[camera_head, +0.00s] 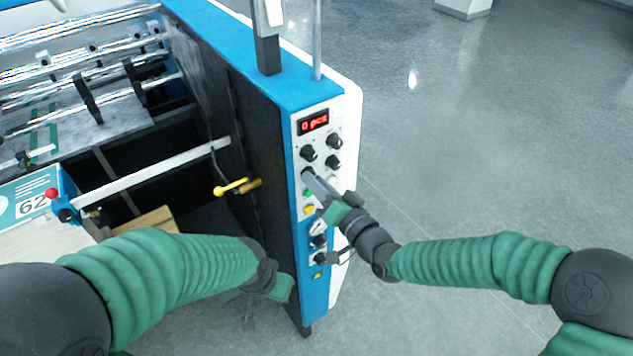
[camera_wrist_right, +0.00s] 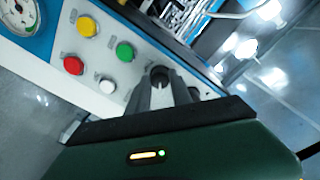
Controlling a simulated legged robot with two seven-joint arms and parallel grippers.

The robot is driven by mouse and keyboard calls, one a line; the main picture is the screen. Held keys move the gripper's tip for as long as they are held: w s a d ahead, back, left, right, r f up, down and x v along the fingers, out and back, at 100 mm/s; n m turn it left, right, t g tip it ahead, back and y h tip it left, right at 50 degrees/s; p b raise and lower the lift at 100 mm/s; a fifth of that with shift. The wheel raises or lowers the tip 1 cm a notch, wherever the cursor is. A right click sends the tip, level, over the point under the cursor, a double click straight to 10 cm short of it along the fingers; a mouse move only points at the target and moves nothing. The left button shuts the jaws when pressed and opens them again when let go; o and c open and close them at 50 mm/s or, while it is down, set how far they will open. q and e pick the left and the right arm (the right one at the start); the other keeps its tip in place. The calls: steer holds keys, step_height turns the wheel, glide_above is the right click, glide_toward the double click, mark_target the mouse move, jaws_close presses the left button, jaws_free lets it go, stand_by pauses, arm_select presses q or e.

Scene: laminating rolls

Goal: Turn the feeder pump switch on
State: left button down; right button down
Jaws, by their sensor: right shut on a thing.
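The labels are too small to read, so I cannot tell which switch is the feeder pump's. My left gripper (camera_head: 250,298) hangs low left of the panel, its jaws unclear.
Close to the gripped knob are green (camera_wrist_right: 125,51), yellow (camera_wrist_right: 87,26), red (camera_wrist_right: 73,65) and white (camera_wrist_right: 107,86) buttons. A gauge (camera_wrist_right: 15,14) is at the corner. A yellow-handled lever (camera_head: 231,187) sticks out left of the panel. The floor at right is clear.

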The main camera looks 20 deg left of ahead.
steer(key=shift+w+d+m, duration=0.1)
steer(key=shift+m, duration=0.7)
steer(key=c, duration=1.5)
jaws_free()
steer(key=shift+c, duration=0.2)
steer(key=o, duration=0.4)
steer(key=shift+w, duration=0.1)
